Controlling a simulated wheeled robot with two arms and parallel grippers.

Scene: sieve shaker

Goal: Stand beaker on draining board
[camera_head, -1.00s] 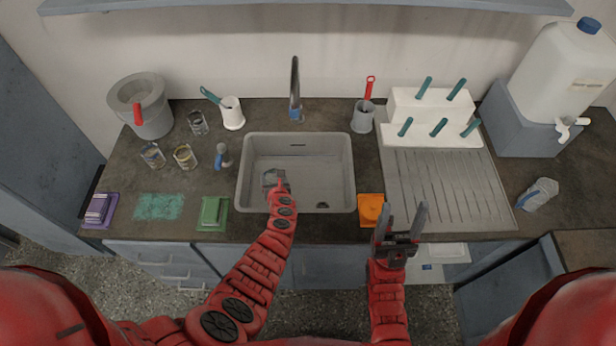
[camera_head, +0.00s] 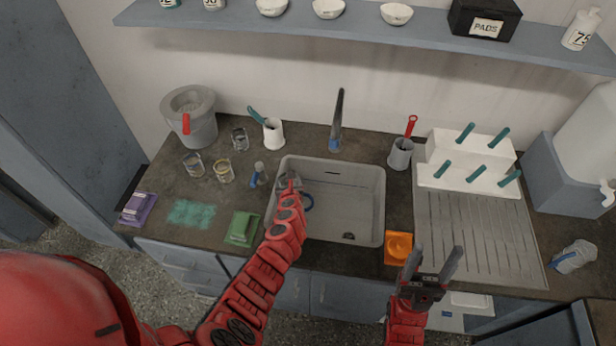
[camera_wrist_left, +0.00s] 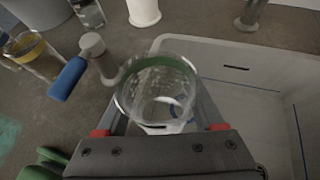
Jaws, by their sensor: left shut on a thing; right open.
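My left gripper (camera_wrist_left: 160,120) is shut on a clear glass beaker (camera_wrist_left: 158,88) with a green band near its rim. In the left wrist view the beaker sits between the two fingers, open end toward the camera. In the head view my left gripper (camera_head: 288,184) is at the left side of the sink (camera_head: 345,205), and the arm largely hides the beaker. The grooved draining board (camera_head: 480,240) is right of the sink, with its front part bare. My right gripper (camera_head: 434,266) is open and empty in front of the counter, near the board's front-left corner.
A white rack with green pegs (camera_head: 465,182) stands at the board's back. A grey cup with a red-handled tool (camera_head: 401,154) and an orange item (camera_head: 398,247) stand between sink and board. Several glasses (camera_head: 224,171) stand left.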

